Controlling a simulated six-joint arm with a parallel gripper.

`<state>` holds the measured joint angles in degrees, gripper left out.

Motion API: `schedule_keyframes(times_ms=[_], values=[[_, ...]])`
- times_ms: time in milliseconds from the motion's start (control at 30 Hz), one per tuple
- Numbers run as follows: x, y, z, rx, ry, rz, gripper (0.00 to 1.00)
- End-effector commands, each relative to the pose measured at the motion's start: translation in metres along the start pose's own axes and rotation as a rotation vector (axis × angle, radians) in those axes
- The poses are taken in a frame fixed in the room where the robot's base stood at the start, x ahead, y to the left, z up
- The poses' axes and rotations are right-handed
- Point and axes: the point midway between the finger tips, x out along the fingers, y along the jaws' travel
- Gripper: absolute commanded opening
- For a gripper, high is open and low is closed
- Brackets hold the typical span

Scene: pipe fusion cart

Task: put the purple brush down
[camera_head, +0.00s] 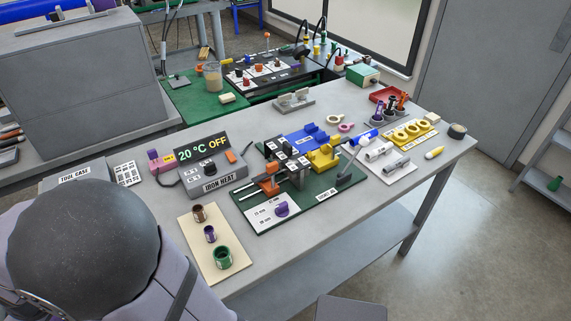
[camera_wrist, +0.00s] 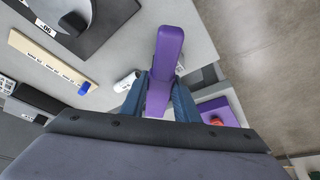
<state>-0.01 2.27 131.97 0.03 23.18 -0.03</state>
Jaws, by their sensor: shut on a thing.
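The purple brush (camera_wrist: 170,45) shows in the wrist view as a long, smooth purple bar pointing away from my gripper. My gripper (camera_wrist: 161,82) is shut on it, with one dark blue finger along each side. The brush overlaps a light grey surface in this view; I cannot tell whether it touches it. In the head view my arm fills the lower left, and neither my gripper nor the brush can be made out there.
In the wrist view, a white cylinder (camera_wrist: 127,82) lies left of the brush, near a beige labelled strip (camera_wrist: 50,59) and a small blue piece (camera_wrist: 84,88). A purple block (camera_wrist: 220,112) is at right. In the head view, fittings crowd the grey bench (camera_head: 345,222).

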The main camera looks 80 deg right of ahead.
Motion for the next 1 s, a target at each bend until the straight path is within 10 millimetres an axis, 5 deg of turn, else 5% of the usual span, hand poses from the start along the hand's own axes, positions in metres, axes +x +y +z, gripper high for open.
schedule_keyframes(times_ms=[233, 367, 667, 1000], values=[[-0.001, 0.007, -0.004, 0.018, 0.001, 0.007, 0.03], [-0.003, 0.029, -0.011, 0.067, 0.0, 0.028, 0.03], [-0.018, 0.145, -0.029, 0.312, 0.0, 0.13, 0.03], [-0.048, 0.287, -0.005, 0.597, 0.0, 0.248, 0.03]])
